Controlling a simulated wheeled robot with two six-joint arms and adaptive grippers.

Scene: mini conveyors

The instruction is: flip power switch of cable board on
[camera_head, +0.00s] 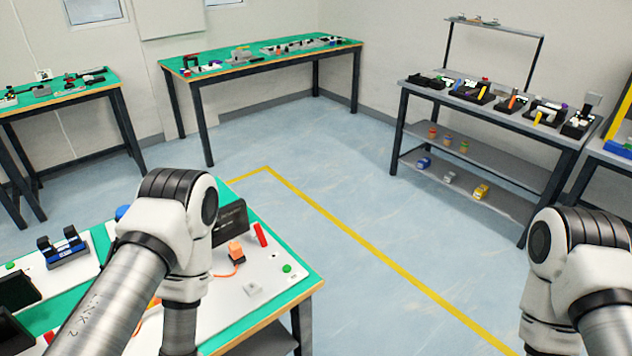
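A white board (215,330), which looks like the cable board, lies on the green-topped table (312,281) at the lower left. On it are an orange block (235,251) with an orange cable, a red bar-shaped part (260,234), a green round button (287,268) and a small pale block (252,289). I cannot tell which part is the power switch or whether it is on. My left arm hangs over the board and hides its left part; its gripper is below the frame. My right arm is at the right edge, over the floor; its gripper is out of frame.
A black panel (230,222) stands behind the orange block. A blue-and-black device (63,248) sits farther left on the table. Green-topped tables (270,57) and a grey shelf table (490,110) stand along the walls. The floor (400,240) right of the near table is clear.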

